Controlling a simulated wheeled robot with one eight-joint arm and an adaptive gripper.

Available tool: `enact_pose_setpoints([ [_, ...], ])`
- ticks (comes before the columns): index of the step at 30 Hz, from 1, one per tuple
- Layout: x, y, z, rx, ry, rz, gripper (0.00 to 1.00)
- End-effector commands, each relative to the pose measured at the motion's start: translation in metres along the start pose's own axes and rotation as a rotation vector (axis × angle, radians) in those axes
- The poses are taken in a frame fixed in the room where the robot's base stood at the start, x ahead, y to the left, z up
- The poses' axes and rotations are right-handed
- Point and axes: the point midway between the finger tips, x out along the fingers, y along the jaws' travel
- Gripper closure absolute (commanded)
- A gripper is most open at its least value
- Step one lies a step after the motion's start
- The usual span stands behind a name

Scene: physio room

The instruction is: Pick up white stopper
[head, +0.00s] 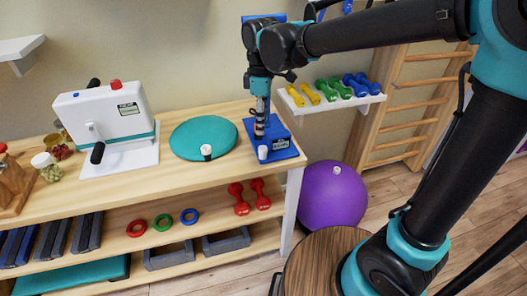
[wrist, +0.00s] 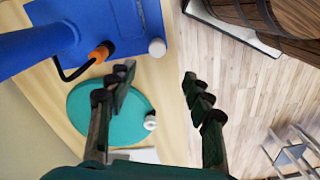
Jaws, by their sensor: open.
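A small white cylinder, which looks like the white stopper (head: 262,152), stands at the front corner of a blue base (head: 286,151) on the bench. It also shows in the wrist view (wrist: 157,47), just beyond and between the fingertips. A second small piece, with a white top and dark lower part (head: 206,150), stands on a teal disc (head: 187,146). A third small white piece (head: 337,170) is on the purple ball. My gripper (wrist: 160,72) is open and empty above the bench's front edge, apart from the stopper. Its fingers are unclear in the head view.
A blue upright with an orange-tipped black hook (wrist: 101,53) rises from the base beside the stopper. A white device (head: 105,112) stands left on the bench. A wooden-topped round stool (head: 310,262) and the purple ball (head: 328,200) are at the right.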

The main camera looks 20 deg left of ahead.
Motion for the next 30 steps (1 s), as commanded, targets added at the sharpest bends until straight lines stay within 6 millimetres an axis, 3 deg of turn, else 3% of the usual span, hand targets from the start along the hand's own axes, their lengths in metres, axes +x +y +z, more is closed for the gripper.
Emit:
enact_pose_setpoints([
  [9,0.057,0.001,0.000,0.002,0.000,0.000,0.49],
  [17,0.074,0.001,0.001,0.003,0.000,0.000,0.49],
  [25,0.110,0.006,0.003,0.003,0.001,0.000,0.49],
  [30,0.122,0.005,0.003,0.002,0.001,0.001,0.49],
])
